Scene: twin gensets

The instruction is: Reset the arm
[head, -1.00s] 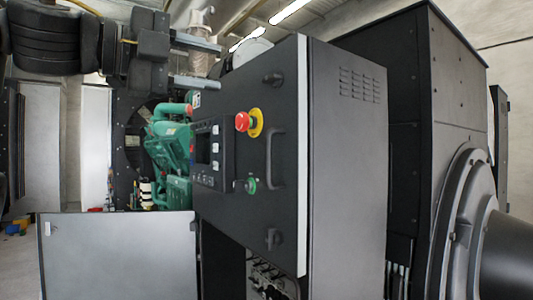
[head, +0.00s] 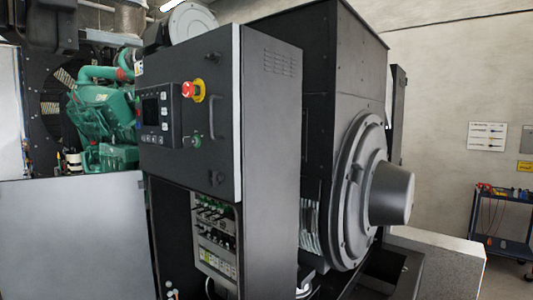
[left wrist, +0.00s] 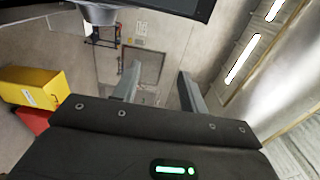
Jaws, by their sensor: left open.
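My right gripper is in neither view.
The cabinet carries a red emergency stop button (head: 188,89) and a display panel (head: 155,108). A grey panel (head: 75,235) stands at the lower left. A blue trolley (head: 500,230) is at the right. A yellow box (left wrist: 35,87) shows in the left wrist view.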

